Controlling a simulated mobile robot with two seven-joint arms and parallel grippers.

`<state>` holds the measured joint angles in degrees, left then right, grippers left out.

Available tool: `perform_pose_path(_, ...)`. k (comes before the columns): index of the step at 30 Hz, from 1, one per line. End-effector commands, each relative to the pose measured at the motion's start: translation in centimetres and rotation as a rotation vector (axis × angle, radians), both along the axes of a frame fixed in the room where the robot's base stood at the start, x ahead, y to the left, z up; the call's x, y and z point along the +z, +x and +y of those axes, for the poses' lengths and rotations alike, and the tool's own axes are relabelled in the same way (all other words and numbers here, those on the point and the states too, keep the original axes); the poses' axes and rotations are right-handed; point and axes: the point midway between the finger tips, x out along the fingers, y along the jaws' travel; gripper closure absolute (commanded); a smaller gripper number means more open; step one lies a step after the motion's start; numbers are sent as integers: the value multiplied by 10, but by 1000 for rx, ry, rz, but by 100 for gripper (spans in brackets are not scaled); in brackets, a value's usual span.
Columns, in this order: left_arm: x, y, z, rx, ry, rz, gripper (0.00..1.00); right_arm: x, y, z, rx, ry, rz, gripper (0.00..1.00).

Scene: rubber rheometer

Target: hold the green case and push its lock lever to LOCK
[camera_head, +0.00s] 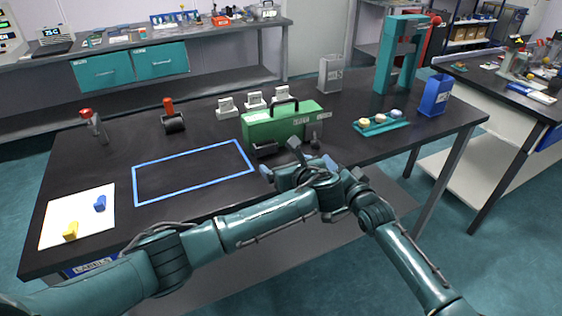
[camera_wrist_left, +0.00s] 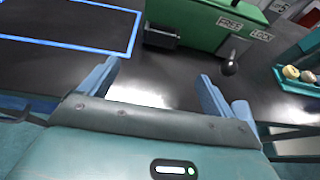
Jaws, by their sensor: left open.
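The green case (camera_head: 262,131) stands upright on the black table, with a dark handle on top. In the left wrist view its front (camera_wrist_left: 190,22) carries a FREE label and, to its right, a LOCK label. The dark lock lever (camera_head: 315,142) ends in a round knob (camera_wrist_left: 229,67), below the labels and nearer FREE. My left gripper (camera_head: 298,168) is open and empty in front of the case, apart from it; its blue fingers (camera_wrist_left: 155,83) point toward it. My right arm comes in from the lower right and overlaps the left wrist; its fingers cannot be made out clearly.
A dark block (camera_wrist_left: 160,38) sits at the case's front left. A blue-outlined area (camera_head: 190,172) is clear at left. A teal tray (camera_head: 382,127) with round samples lies right of the case, near a blue bin (camera_head: 435,95). Several white label stands are behind it.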

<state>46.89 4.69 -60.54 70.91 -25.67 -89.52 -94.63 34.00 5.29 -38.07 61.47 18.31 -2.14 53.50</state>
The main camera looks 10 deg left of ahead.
Motion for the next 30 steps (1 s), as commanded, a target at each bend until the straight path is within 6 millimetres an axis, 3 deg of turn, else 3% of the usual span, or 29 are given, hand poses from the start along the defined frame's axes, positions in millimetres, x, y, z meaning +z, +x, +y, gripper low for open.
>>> perform_pose_path(18, -36, 73, 52, 1, 3, -1, 11, 0, 0, 0, 0, 0, 0, 64)
perform_pose_path(30, -48, 95, 67, 0, 0, -2, 11, 0, 0, 0, 0, 0, 0, 64)
